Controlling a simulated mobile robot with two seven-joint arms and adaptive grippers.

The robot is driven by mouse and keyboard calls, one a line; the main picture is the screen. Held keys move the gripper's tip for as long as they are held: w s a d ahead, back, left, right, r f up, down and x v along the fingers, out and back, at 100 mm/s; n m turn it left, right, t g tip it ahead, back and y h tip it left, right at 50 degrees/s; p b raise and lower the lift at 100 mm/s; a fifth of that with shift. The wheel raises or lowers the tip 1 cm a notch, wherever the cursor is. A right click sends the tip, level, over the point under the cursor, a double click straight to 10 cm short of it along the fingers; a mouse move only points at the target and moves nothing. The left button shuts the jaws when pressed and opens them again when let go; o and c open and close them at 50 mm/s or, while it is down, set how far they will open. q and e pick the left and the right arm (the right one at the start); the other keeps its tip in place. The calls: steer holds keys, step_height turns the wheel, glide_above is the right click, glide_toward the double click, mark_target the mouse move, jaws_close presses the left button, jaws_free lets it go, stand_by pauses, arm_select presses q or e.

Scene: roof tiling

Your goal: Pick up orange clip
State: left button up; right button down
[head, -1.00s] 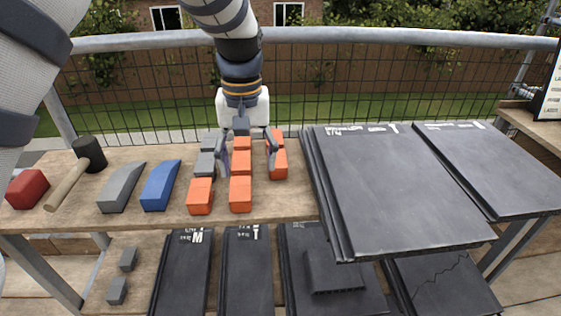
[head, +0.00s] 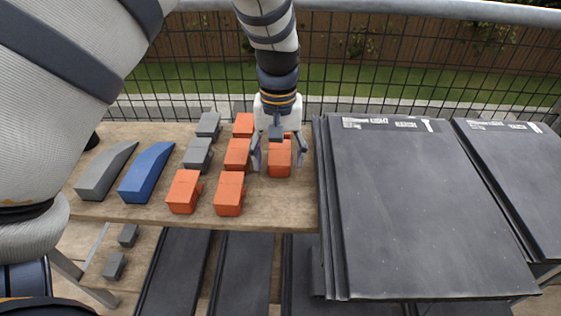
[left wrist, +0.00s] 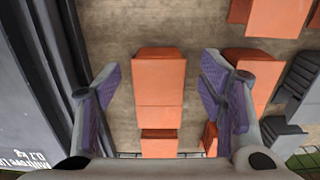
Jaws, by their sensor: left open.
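Several orange clips stand in columns on the wooden bench. My left gripper (head: 279,163) is open and points down over the right-hand orange clip (head: 280,157), with one finger on each side of it. In the left wrist view this orange clip (left wrist: 160,80) lies between the spread fingers (left wrist: 161,80), with a visible gap on both sides. Another orange clip (left wrist: 159,144) shows behind it, close to the palm. Other orange clips stand to the left, among them a middle one (head: 237,154) and a front one (head: 229,193). My right gripper is not in view.
Stacked dark tiles (head: 420,210) stand close to the right of the gripper. Grey clips (head: 198,153), a blue wedge (head: 147,172) and a grey wedge (head: 104,170) are to the left. A mesh fence (head: 390,70) runs behind the bench (head: 290,210).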

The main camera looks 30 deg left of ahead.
arm_select(q)
steer(key=shift+f, duration=0.9)
steer(key=shift+r, duration=0.1)
steer(key=c, duration=1.2)
